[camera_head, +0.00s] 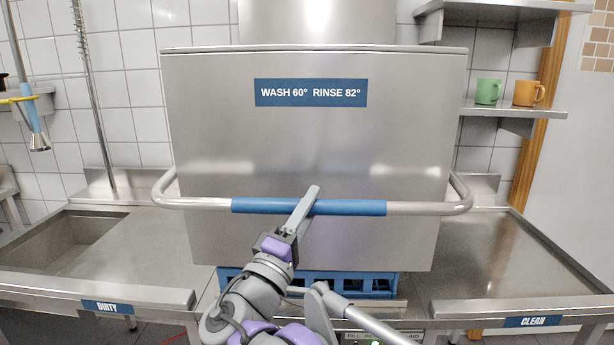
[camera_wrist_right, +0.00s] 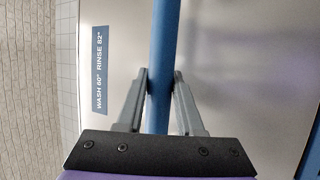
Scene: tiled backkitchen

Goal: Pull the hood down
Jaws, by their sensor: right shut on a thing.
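The hood (camera_head: 310,120) is a large stainless steel box with a blue "WASH 60° RINSE 82°" label. Its lower edge hangs above the counter, and part of a blue rack (camera_head: 375,285) shows below it. A bar handle (camera_head: 420,208) runs across the hood's front, with a blue sleeve (camera_head: 350,207) in the middle. My right gripper (camera_head: 308,200) is shut on the blue sleeve. In the right wrist view the sleeve (camera_wrist_right: 163,60) passes between the two fingers (camera_wrist_right: 161,85). My left gripper is not in view.
A sink basin (camera_head: 65,245) and the "DIRTY" counter lie at left, with a hanging spray hose (camera_head: 36,130). The "CLEAN" counter (camera_head: 480,260) at right is clear. Green (camera_head: 488,92) and orange (camera_head: 528,93) mugs stand on a shelf at upper right.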

